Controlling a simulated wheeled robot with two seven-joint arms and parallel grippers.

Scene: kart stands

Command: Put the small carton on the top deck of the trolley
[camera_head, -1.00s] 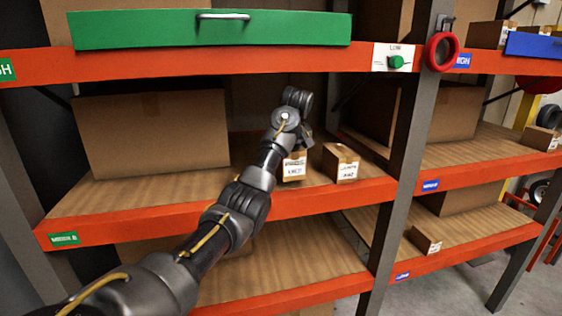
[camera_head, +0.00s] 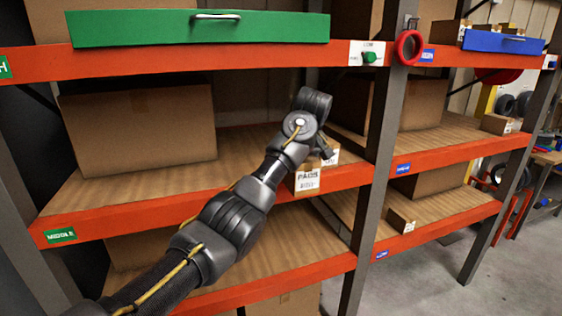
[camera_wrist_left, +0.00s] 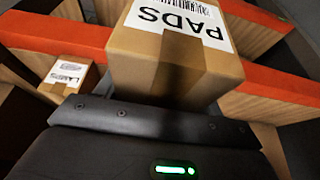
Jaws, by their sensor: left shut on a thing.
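My left gripper (camera_head: 318,160) is shut on a small brown carton (camera_head: 307,181) with a white label reading PADS. The carton is in front of the orange edge of the middle shelf, and the arm hides part of it. In the left wrist view the carton (camera_wrist_left: 172,70) stands just beyond the dark gripper edge (camera_wrist_left: 150,122); the fingertips are not clearly seen. Another small labelled carton (camera_head: 331,155) is just behind it on the shelf, also seen in the wrist view as a carton (camera_wrist_left: 68,76). I cannot make out a trolley. My right gripper is not in view.
The rack's grey upright (camera_head: 385,140) stands close to the right of the held carton. A large carton (camera_head: 140,130) fills the shelf's left part. A green drawer (camera_head: 200,30) and a red ring (camera_head: 409,47) are above. Bare floor (camera_head: 430,280) lies at lower right.

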